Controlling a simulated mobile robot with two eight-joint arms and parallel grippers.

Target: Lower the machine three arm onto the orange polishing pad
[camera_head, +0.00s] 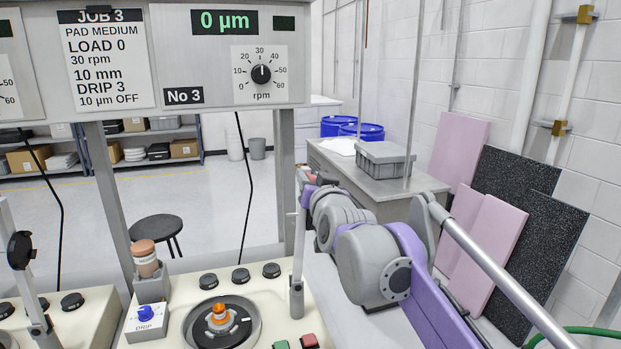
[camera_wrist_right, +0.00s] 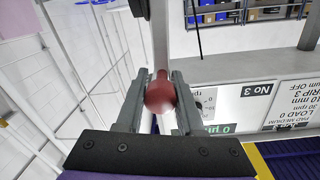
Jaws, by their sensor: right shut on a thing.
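The machine three arm (camera_head: 298,240) is a slim grey bar standing nearly upright at the right of the machine's cream top. Its red knob (camera_wrist_right: 160,95) sits between the two fingers of my right gripper (camera_wrist_right: 158,88) in the right wrist view. In the head view my right gripper (camera_head: 309,180) is at the bar's top end, shut on the knob, which is mostly hidden there. An orange piece (camera_head: 219,312) sits at the centre of a dark round plate (camera_head: 240,327), lower and left of the bar. The arm is clear of it. My left gripper is not in view.
A panel (camera_head: 225,95) reading 0 µm hangs above the machine on grey posts. A drip box (camera_head: 146,322) with a blue knob and a brown-capped bottle (camera_head: 146,260) stand left of the plate. Black knobs line the back; green and red buttons (camera_head: 309,341) sit in front.

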